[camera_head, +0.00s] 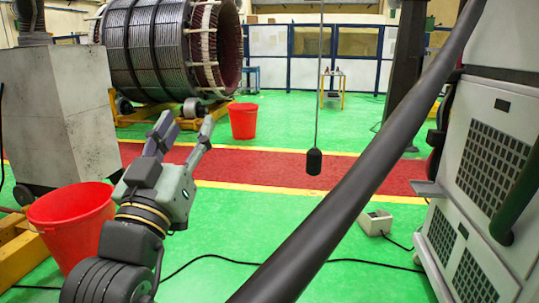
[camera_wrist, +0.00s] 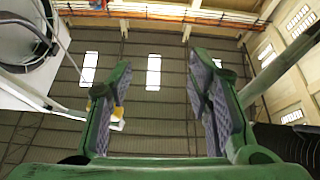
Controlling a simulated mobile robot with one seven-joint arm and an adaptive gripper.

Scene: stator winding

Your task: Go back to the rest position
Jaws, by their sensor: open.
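My gripper (camera_head: 184,136) is raised in the left half of the head view, pointing up and slightly right. Its two fingers stand apart with nothing between them. In the wrist view my gripper (camera_wrist: 160,105) shows both padded green fingers spread wide, with only the far wall and ceiling beyond. The large stator (camera_head: 150,45) lies on a yellow stand behind the gripper. The gripper touches nothing that I can see.
A red bucket (camera_head: 72,222) stands at lower left by a grey machine block (camera_head: 72,115). Another red bucket (camera_head: 243,121) is farther back. A black pendant (camera_head: 314,162) hangs on a cable. A grey cabinet (camera_head: 490,170) stands right. Green floor (camera_head: 250,225) is open, crossed by a black cable.

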